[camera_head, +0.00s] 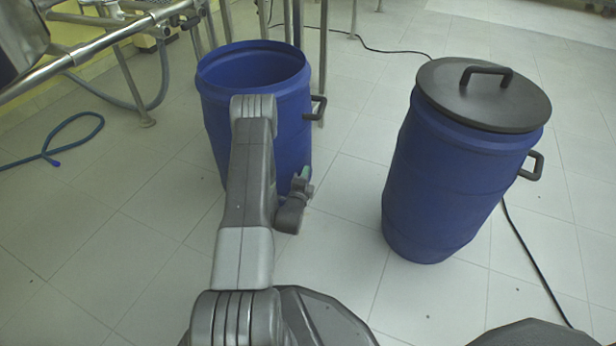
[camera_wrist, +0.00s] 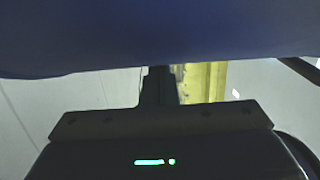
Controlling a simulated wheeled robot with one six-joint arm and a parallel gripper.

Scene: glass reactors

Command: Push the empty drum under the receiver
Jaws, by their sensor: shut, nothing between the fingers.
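An open blue drum (camera_head: 292,130) without a lid stands upright at upper centre in the head view, with a black side handle on its right. Its inside looks empty. Its blue wall (camera_wrist: 160,30) fills the top of the wrist view, very close to my gripper (camera_wrist: 160,80). The fingers are shut with nothing between them and point toward the drum's lower wall. Whether they touch it I cannot tell. In the head view my arm hides part of the drum and most of the gripper. I cannot make out the receiver for certain.
A second blue drum (camera_head: 440,180) with a black lid (camera_head: 480,105) stands at right. A steel pipe frame (camera_head: 90,45) and part of a shiny vessel (camera_head: 18,35) are at upper left. A blue hose (camera_head: 75,130) lies at left. Black cable (camera_head: 530,255) runs at right. Tiles between the drums are clear.

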